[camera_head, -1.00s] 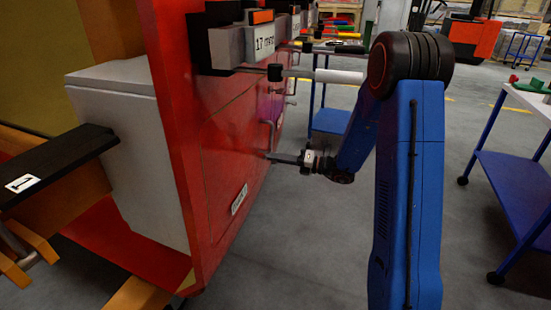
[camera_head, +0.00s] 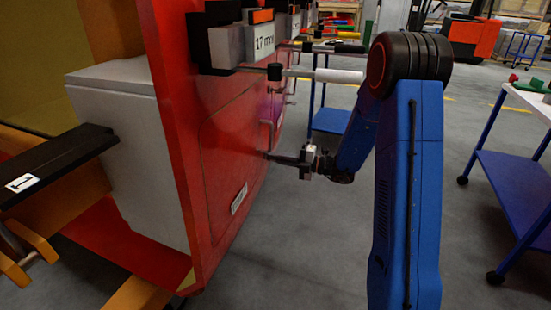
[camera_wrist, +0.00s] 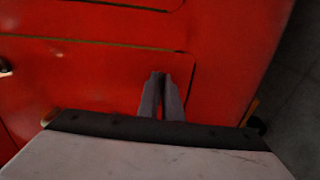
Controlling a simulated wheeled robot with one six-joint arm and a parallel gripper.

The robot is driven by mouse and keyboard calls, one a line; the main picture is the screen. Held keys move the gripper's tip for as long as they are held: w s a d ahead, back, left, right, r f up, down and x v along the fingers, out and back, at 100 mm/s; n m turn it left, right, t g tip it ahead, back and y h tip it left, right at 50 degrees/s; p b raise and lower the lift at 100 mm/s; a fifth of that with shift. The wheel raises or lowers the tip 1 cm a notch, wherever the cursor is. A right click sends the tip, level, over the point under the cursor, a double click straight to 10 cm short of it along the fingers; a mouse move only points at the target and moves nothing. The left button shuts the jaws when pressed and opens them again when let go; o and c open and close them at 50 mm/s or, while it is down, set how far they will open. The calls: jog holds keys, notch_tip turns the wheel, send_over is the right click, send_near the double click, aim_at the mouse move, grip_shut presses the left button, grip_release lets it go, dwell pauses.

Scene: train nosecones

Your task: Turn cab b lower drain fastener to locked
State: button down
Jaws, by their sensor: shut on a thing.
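My gripper (camera_head: 272,156) reaches left to the red cab panel (camera_head: 225,165), its fingertips at the panel's right part. In the wrist view my gripper (camera_wrist: 160,78) has its two dark fingers close together at the tips, against the red panel just inside the corner of an outlined hatch. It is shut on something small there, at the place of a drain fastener. The fastener itself is hidden by the fingertips, so its turn position cannot be seen.
A handle bar (camera_head: 267,138) is on the panel near the fingertips. A blue trolley (camera_head: 515,180) stands at the right. Grey floor (camera_head: 310,250) is clear below my arm.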

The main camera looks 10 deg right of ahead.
dwell(0.4)
jog(key=c, duration=1.9)
grip_release()
jog(key=shift+c, duration=0.2)
jog(key=shift+d, duration=0.1)
jog(key=v, duration=1.7)
jog(key=shift+d, duration=0.15)
